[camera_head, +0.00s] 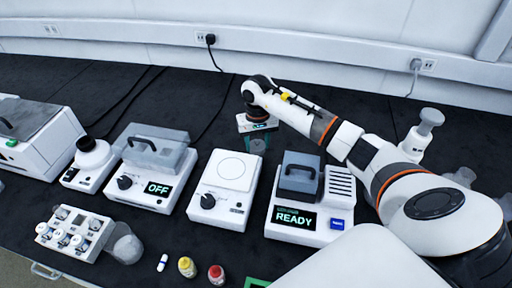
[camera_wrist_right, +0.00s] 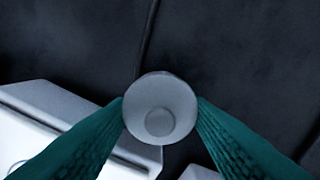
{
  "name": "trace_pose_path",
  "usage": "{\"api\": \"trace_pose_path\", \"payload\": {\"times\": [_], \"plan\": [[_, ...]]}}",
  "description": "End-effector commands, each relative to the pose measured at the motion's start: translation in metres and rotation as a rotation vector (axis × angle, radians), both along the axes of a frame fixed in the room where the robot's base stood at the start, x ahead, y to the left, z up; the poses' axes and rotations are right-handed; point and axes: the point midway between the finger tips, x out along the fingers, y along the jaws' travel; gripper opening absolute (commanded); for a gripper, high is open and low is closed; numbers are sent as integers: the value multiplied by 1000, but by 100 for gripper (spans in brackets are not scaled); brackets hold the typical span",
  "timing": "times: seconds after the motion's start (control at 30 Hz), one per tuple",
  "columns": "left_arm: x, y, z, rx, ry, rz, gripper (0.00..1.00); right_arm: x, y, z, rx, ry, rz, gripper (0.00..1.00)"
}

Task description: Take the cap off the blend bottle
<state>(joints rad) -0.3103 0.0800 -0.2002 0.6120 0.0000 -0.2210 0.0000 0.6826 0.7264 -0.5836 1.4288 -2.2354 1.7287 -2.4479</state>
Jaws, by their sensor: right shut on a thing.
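My right gripper (camera_head: 257,146) is at the back of the bench, behind the gap between the round-plate device and the READY device. Whether a bottle is under this cap is hidden in both views. My left gripper is not in view.
The round-plate device (camera_head: 225,187) and the READY device (camera_head: 309,201) stand in front of the gripper. The OFF device (camera_head: 152,170) is further left. Small yellow (camera_head: 187,267) and red (camera_head: 217,275) capped vials are at the front. Dark bench is clear behind.

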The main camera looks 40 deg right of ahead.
Motion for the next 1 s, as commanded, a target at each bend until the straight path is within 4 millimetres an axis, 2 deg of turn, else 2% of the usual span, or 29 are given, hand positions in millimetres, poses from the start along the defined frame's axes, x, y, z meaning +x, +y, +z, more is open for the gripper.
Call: {"api": "trace_pose_path", "payload": {"times": [0.1, 0.2, 0.57, 0.6, 0.7, 1.0], "plan": [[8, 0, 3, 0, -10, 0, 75, -1, 1, -19, 3, 5, -1, 19], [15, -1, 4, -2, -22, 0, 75, -1, 0, -28, 1, 3, 0, 19], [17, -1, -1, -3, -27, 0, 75, 0, 0, -34, -1, 0, 0, 19], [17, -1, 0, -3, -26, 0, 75, 0, 0, -32, 0, 1, 0, 51], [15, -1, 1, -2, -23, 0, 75, 0, 0, -32, 0, 1, 0, 67], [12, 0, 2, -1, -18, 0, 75, 0, 0, -31, 0, 1, 0, 68]]}}
